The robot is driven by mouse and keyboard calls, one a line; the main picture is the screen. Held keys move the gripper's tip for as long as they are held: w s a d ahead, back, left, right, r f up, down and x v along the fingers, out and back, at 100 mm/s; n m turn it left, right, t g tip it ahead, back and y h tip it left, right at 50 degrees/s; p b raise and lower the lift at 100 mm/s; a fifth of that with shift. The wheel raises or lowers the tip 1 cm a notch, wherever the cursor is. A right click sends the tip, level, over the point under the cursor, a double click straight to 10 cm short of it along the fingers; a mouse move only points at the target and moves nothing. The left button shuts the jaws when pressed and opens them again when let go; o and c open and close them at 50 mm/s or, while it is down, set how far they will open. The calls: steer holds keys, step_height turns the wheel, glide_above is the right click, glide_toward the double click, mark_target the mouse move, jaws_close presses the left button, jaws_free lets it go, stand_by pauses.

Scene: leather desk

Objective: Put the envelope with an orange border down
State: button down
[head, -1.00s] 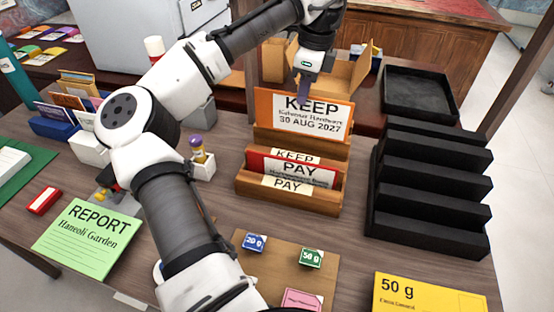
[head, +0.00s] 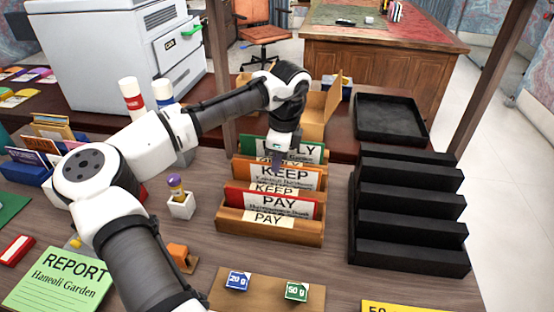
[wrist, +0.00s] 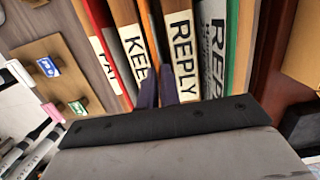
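The orange-bordered envelope (head: 290,174), with KEEP printed on its white face, stands upright in the wooden rack (head: 270,235). It is in the slot behind the KEEP label, between the red-bordered PAY envelope (head: 280,204) and the green-bordered REPLY envelope (head: 312,150). Its lower part is hidden by the rack. My gripper (head: 277,160) points down at its top edge. In the wrist view my two dark fingers (wrist: 158,90) are close together around its thin edge, between the KEEP and REPLY labels, and look shut on it.
A black tiered tray (head: 410,215) stands right of the rack, with a flat black tray (head: 390,118) behind. A small white holder (head: 181,206) is at the left. A board (head: 262,290) with 20 g and 50 g blocks lies in front.

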steer(key=shift+f, duration=0.15)
steer(key=c, duration=1.6)
jaws_free()
steer(key=r, duration=0.4)
steer(key=d+r, duration=0.1)
steer(key=r, duration=0.7)
steer(key=shift+s+d+r+b, duration=0.15)
steer(key=shift+d+b, duration=0.05)
steer(key=shift+b, duration=0.15)
steer(key=shift+s, duration=0.1)
